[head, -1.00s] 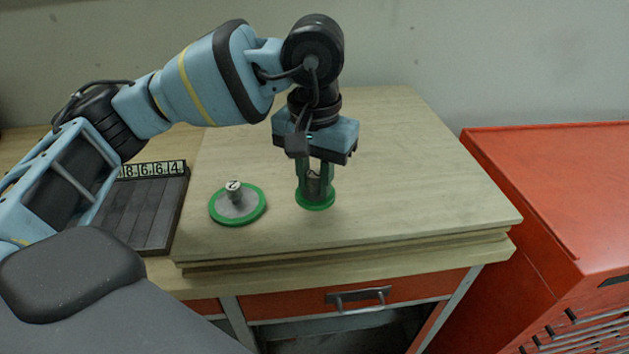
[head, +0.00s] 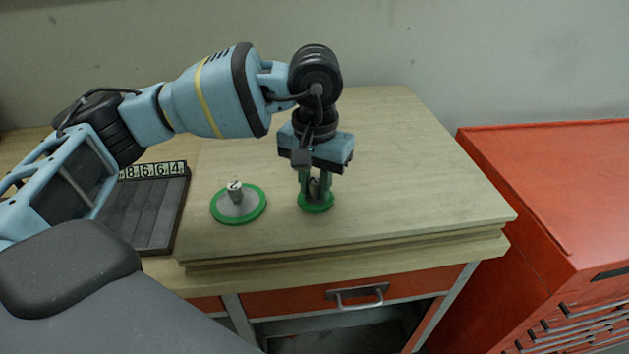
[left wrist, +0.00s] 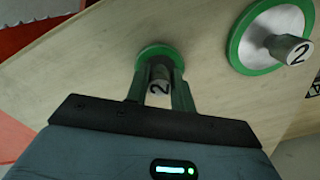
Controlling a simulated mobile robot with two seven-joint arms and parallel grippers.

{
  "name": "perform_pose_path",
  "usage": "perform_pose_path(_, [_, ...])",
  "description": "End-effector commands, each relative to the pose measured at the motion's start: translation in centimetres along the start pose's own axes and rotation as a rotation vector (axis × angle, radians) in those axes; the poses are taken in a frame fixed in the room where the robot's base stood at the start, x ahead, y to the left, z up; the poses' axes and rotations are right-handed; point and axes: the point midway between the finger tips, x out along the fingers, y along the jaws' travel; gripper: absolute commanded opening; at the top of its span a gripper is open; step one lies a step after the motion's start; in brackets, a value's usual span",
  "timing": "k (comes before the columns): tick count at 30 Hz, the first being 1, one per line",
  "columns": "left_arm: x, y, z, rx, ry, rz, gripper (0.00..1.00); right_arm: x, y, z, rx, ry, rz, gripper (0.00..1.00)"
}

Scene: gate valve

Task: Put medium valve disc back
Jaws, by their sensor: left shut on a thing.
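The smaller valve disc (head: 316,207) has a green rim and an upright grey stem. It appears to sit on the wooden tabletop. My left gripper (head: 315,189) points down from above, with its fingers shut on both sides of the stem. The left wrist view shows the green rim (left wrist: 157,51) beyond the fingertips (left wrist: 158,70) and a "2" on the stem's end. A larger valve disc (head: 252,210), green-rimmed with a grey face and a stem marked "2", lies to the left, apart from the gripper. My right gripper is out of view.
A dark grooved tray (head: 150,215) with a number strip (head: 153,170) lies left of the discs. The tabletop (head: 420,180) is clear to the right. A red cabinet (head: 540,190) stands at the right. A drawer handle (head: 357,296) is at the front.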

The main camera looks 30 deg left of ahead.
Motion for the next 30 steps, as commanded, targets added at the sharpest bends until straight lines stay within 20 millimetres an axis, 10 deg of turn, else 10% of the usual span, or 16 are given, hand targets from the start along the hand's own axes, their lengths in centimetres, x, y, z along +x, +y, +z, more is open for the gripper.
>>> perform_pose_path(5, [0.4, 0.0, 0.0, 0.0, 0.0, 0.001, 0.01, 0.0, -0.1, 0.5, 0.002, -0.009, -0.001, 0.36])
perform_pose_path(6, [0.4, 0.0, 0.0, 0.0, -0.001, 0.0, 0.27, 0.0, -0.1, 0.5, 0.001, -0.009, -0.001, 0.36])
perform_pose_path(11, [0.3, 0.0, 0.0, 0.0, 0.0, 0.0, 0.46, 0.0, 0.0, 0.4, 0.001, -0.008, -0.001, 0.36])
perform_pose_path(23, [-0.6, 0.0, -0.1, -0.001, 0.003, 0.0, 0.46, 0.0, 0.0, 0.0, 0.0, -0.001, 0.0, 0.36])
perform_pose_path(30, [-4.6, 0.1, -0.1, 0.0, 0.003, 0.002, 0.46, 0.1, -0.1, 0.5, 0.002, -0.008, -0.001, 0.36])
